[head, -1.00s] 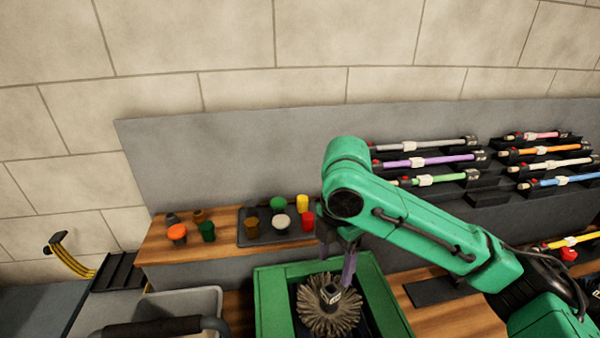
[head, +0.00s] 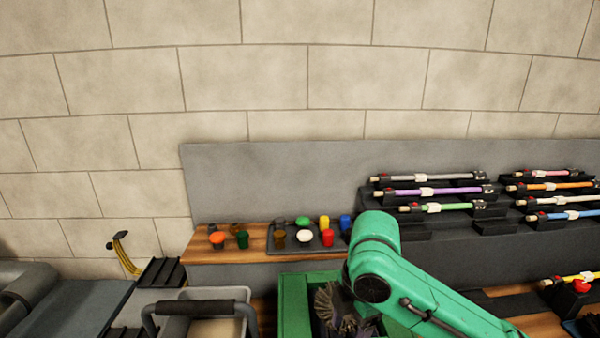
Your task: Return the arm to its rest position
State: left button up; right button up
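My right arm, green, comes in from the lower right and bends down at its elbow or wrist over the green box. Its gripper is hidden behind the arm and below the frame, so its fingers do not show. A round brush with grey-brown bristles (head: 338,308) is in the green box (head: 294,306), partly covered by my arm. I cannot tell whether the gripper touches the brush. My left gripper is not in view.
A wooden shelf (head: 222,254) holds coloured caps, several on a dark tray (head: 290,244). Coloured rods, such as a purple one (head: 445,191), lie on black racks at right. A grey bin with a black handle (head: 204,308) stands at lower left.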

notch_tip(320, 180, down, 10)
jog(key=s+a+m+t+y, duration=0.1)
jog(key=s+m+t+y, duration=0.25)
jog(key=m, duration=0.65)
jog(key=s+d+f+m+h, duration=0.2)
jog(key=s+d+f+m, duration=0.25)
jog(key=d, duration=0.35)
jog(key=s+d+f+m+h, duration=0.2)
jog(key=s+d+f+m, duration=0.15)
jog(key=d+m, duration=0.3)
jog(key=s+d+f+n+g+b, duration=0.1)
jog(key=s+f, duration=0.1)
jog(key=f, duration=1.1)
jog(key=s+f+g+b, duration=0.1)
jog(key=s+f, duration=0.2)
jog(key=f, duration=1.1)
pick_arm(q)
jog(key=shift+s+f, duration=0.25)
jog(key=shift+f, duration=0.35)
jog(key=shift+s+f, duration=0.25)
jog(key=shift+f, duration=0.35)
pick_arm(e)
jog(key=s+d+f, duration=0.3)
jog(key=s+f, duration=1)
jog(key=s, duration=0.2)
jog(key=shift+g+h, duration=0.35)
jog(key=shift+g, duration=0.1)
